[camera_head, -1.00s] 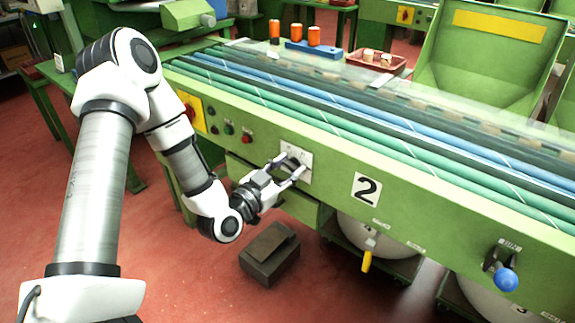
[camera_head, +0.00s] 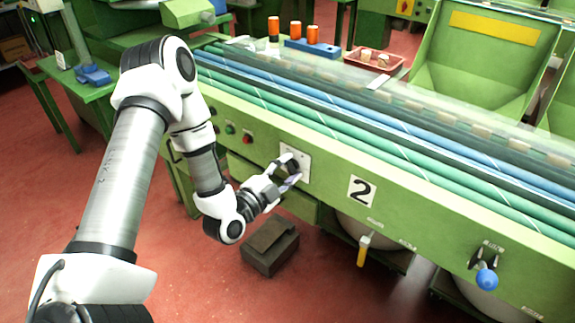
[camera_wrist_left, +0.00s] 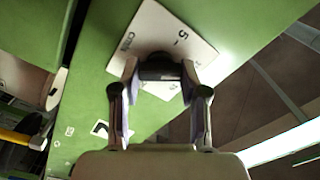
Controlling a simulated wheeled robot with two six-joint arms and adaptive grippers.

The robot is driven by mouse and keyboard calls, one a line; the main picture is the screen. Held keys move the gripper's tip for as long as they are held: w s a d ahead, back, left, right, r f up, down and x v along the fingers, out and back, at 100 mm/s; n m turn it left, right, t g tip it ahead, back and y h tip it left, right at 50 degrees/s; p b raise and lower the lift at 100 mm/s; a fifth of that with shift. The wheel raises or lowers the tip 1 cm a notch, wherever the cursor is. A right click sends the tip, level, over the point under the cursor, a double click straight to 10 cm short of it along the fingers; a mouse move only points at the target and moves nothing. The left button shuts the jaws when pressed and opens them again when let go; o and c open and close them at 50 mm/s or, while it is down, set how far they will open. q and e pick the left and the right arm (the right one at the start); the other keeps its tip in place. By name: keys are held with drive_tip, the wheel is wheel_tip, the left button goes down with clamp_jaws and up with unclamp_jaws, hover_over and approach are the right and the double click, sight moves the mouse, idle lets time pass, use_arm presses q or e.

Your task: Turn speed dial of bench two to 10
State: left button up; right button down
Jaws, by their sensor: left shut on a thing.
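The speed dial is a dark round knob (camera_wrist_left: 160,70) on a white plate (camera_head: 301,160) on the green front panel of bench two (camera_head: 408,203). A black "2" label (camera_head: 362,191) is to the right of the plate. My left gripper (camera_head: 291,172) is at the plate with its fingers shut on the knob. In the left wrist view the fingers (camera_wrist_left: 160,95) stand either side of the knob, and a "5" shows on the plate. The knob's pointer and its setting are hidden. My right gripper is not in view.
Green and red buttons (camera_head: 238,134) are left of the plate. A lever with a blue ball (camera_head: 487,279) sticks out at the right, and a yellow-handled valve (camera_head: 363,250) hangs below. A dark step block (camera_head: 270,247) stands on the red floor.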

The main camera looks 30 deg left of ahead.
use_arm(q)
drive_tip(key=shift+m, duration=0.4)
drive_tip(key=o, duration=1.1)
drive_tip(key=shift+o, duration=0.2)
drive_tip(key=s, duration=0.7)
drive_tip(key=shift+s+a, duration=0.25)
